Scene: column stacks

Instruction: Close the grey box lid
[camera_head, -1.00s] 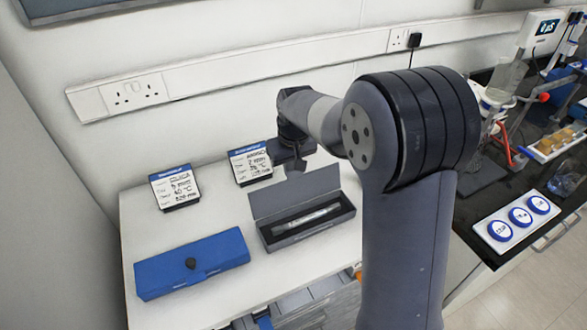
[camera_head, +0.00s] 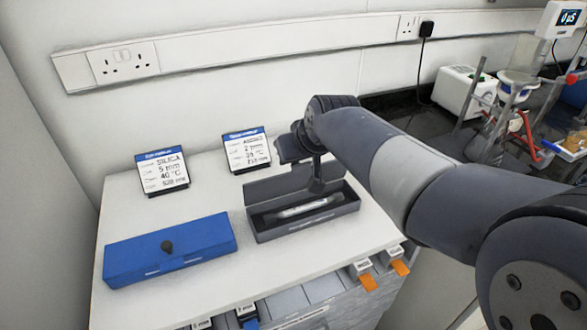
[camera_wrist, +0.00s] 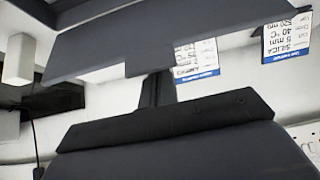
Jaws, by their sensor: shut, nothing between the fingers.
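The grey box (camera_head: 345,210) stands open on the white bench, with a pale tube (camera_head: 303,208) lying in its dark inside. Its lid (camera_head: 270,193) is raised along the back edge. My gripper (camera_head: 318,183) is shut and empty, pointing down at the raised lid, and it hides part of the lid's right half. Whether it touches the lid cannot be told. In the wrist view, the shut fingers (camera_wrist: 157,88) reach toward a broad grey panel (camera_wrist: 215,32), which looks like the lid.
A closed blue box (camera_head: 205,240) with a dark knob stands left of the grey box. Two label cards (camera_head: 162,170) (camera_head: 247,150) stand behind the boxes. Drawers with orange tabs (camera_head: 368,282) lie below the bench's front edge. The bench front is clear.

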